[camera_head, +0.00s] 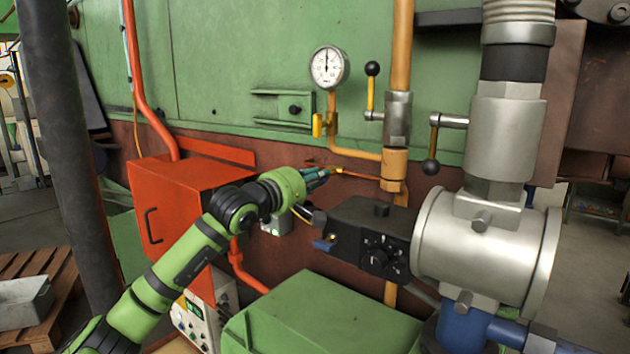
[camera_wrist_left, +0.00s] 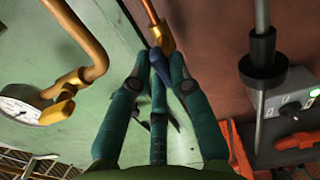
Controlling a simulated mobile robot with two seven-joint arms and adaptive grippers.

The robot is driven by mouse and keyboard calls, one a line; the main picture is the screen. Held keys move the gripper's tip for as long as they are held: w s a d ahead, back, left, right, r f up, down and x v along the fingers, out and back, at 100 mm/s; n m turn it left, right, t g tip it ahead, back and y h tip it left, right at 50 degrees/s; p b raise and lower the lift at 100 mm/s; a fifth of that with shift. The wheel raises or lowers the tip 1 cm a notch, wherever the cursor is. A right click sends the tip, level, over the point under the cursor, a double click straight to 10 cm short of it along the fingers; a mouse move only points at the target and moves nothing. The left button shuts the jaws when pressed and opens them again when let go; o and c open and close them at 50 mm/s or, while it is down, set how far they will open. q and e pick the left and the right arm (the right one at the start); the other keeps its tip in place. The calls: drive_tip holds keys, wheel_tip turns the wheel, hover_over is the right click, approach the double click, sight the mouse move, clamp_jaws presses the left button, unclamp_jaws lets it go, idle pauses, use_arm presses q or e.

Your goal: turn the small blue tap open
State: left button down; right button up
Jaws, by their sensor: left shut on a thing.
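In the left wrist view, the small blue tap's dark blue handle (camera_wrist_left: 158,66) sits between the fingertips of my left gripper (camera_wrist_left: 161,76), which is shut on it. Its brass body (camera_wrist_left: 164,42) joins a copper pipe running up out of that view. The fingers hide part of the handle. In the head view my left gripper (camera_head: 322,176) reaches to a small brass fitting (camera_head: 340,170) on a thin pipe in front of the red-brown wall band. The blue handle is largely hidden by the fingers there. My right gripper is not in view.
A pressure gauge (camera_head: 329,67) and a yellow tap (camera_head: 319,125) are above the gripper. A black box (camera_head: 370,235) with a dial and a blue lever (camera_head: 324,244) stands below right. An orange cabinet (camera_head: 178,205) is left. Large grey pipework (camera_head: 490,240) fills the right.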

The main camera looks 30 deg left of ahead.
use_arm(q)
drive_tip(key=shift+a+f+n+b, duration=0.15)
drive_tip(key=shift+n+b, duration=2.55)
drive_tip(key=shift+n, duration=1.65)
drive_tip(key=shift+a+f+n+b, duration=0.1)
drive_tip(key=shift+n+b, duration=2.55)
drive_tip(key=shift+n, duration=1.7)
drive_tip(key=c, duration=1.1)
unclamp_jaws()
drive_tip(key=shift+c, duration=0.2)
